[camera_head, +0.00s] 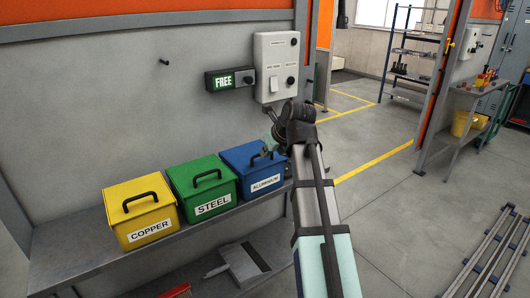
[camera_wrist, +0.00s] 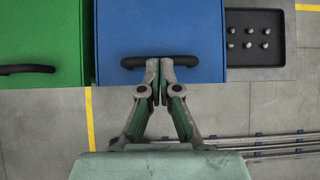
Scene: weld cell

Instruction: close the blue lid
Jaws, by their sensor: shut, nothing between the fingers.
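The blue bin labelled ALUMINIUM (camera_head: 266,181) stands at the right end of a row of bins on the shelf. Its blue lid (camera_head: 244,153) lies flat on it in the head view, partly hidden by my arm. In the wrist view the blue lid (camera_wrist: 160,28) fills the upper middle, with a black handle (camera_wrist: 190,61) along its near edge. My gripper (camera_wrist: 160,95) is shut and empty, its fingertips overlapping the handle in the picture. I cannot tell whether they touch it. In the head view my gripper (camera_head: 274,140) is mostly hidden behind my wrist.
A green STEEL bin (camera_head: 213,205) stands close beside the blue one, and a yellow COPPER bin (camera_head: 149,229) is left of it. A black tray with several small metal pieces (camera_wrist: 255,18) lies right of the blue lid. A wall with a control box (camera_head: 276,75) rises behind the shelf (camera_head: 75,250).

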